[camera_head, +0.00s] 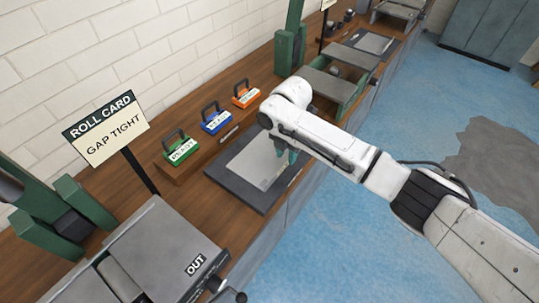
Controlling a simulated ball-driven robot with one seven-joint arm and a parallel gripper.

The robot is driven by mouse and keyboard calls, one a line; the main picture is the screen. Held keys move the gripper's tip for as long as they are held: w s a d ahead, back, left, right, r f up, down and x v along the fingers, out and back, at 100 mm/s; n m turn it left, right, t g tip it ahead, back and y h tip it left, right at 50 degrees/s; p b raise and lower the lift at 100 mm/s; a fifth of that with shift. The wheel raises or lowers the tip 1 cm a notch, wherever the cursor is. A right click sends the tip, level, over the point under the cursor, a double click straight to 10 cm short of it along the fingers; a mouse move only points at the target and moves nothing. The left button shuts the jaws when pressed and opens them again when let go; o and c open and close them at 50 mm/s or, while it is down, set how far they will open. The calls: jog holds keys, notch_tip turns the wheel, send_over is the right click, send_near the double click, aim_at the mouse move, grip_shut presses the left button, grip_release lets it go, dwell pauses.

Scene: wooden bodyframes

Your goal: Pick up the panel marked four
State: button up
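A flat grey panel (248,160) lies on a dark plate (238,190) on the wooden bench. No number four can be read on it. My gripper (284,158) has teal fingers and is over the panel's right side, partly hidden by my white arm. I cannot tell whether the fingers touch the panel or whether they are open. Another grey sheet (372,42) lies farther along the bench, with no mark that I can read.
Green (181,148), blue (215,120) and orange (245,95) handled blocks stand left of the panel. Blue floor (330,240) lies right.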

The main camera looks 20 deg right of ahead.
jog(key=shift+s+f, duration=0.1)
jog(key=shift+f, duration=1.6)
grip_shut()
